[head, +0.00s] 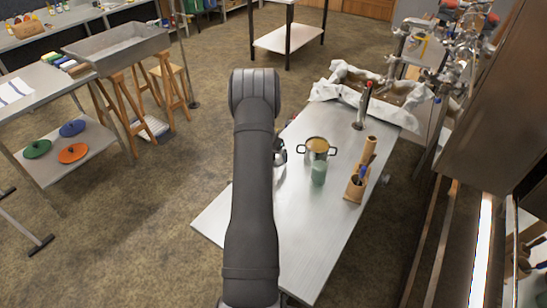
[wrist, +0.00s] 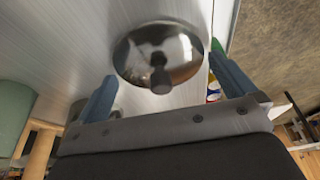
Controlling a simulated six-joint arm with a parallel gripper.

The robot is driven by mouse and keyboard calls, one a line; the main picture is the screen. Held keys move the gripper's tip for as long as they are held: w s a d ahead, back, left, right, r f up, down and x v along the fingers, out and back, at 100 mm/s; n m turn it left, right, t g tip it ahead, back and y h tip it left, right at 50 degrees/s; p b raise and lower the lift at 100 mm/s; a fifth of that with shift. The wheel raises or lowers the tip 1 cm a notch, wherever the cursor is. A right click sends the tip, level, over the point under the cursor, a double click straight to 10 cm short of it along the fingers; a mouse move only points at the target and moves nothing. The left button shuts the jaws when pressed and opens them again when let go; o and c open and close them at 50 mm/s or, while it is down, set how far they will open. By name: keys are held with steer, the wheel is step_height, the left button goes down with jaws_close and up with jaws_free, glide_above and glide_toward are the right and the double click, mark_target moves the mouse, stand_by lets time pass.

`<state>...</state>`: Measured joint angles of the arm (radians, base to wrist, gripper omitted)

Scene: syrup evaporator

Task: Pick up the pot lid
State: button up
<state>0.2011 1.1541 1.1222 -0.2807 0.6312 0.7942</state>
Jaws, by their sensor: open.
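The pot lid (wrist: 140,48) is a shiny round metal lid with a dark knob (wrist: 160,80). It lies on the metal table, in the upper middle of the wrist view. My gripper (wrist: 163,68) is open, with its two blue fingers on either side of the knob in the picture. Nothing is held between them, and I cannot tell how far the lid is from the fingertips. In the head view my gripper (head: 279,152) shows only in part beside my arm, and the lid is mostly hidden there. The pot (head: 317,156) stands open to the right of my gripper.
The metal table (head: 297,225) has clear room at its near end. A green cup (head: 318,174) stands just in front of the pot. A wooden utensil holder (head: 355,190) and a wooden cylinder (head: 369,148) stand to the right. A metal bottle-like thing (head: 361,108) stands behind.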

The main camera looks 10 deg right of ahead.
steer(key=shift+f, duration=0.25)
steer(key=c, duration=0.6)
